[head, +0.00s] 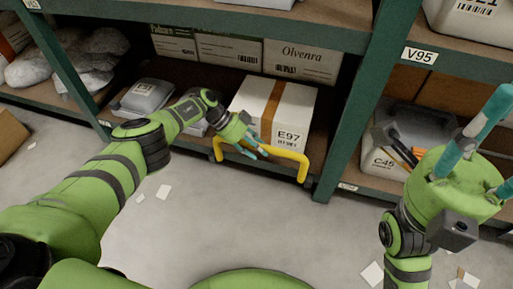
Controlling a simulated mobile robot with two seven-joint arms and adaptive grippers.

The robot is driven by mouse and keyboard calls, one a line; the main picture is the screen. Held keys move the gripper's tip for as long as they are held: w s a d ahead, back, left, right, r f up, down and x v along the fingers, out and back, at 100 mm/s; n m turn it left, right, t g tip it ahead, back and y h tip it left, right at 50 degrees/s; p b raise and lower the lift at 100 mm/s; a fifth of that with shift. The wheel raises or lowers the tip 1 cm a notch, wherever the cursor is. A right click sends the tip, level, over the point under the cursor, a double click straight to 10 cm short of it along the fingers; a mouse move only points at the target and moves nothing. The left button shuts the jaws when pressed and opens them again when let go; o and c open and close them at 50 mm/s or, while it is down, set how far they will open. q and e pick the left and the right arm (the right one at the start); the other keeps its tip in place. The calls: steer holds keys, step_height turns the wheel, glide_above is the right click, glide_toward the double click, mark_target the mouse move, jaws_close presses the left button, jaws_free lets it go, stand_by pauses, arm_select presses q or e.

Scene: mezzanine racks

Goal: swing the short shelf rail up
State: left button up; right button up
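The short shelf rail (287,154) is a yellow bar with bent-down ends at the front of the lower middle shelf, before the white box marked E97 (265,106). My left gripper (260,153) reaches in from the left. Its teal fingers are at the rail's middle and cover part of it. The fingers are too small in view to tell whether they are closed on the bar. My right gripper (496,152) is at the right edge, raised in front of the right rack bay, with its teal fingers wide apart and empty.
A green rack post (350,120) stands right of the rail. A grey lidded bin (146,96) sits left of the white box, and a grey bin marked C45 (388,162) in the right bay. Paper scraps (163,191) lie on the otherwise clear floor.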

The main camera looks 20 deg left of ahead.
arm_select(q)
steer(key=shift+w+d+r, duration=0.1)
steer(key=shift+d+r, duration=0.05)
steer(key=shift+a+r, duration=0.35)
steer(key=shift+a, duration=0.1)
steer(key=v, duration=1.1)
steer(key=shift+d, duration=0.1)
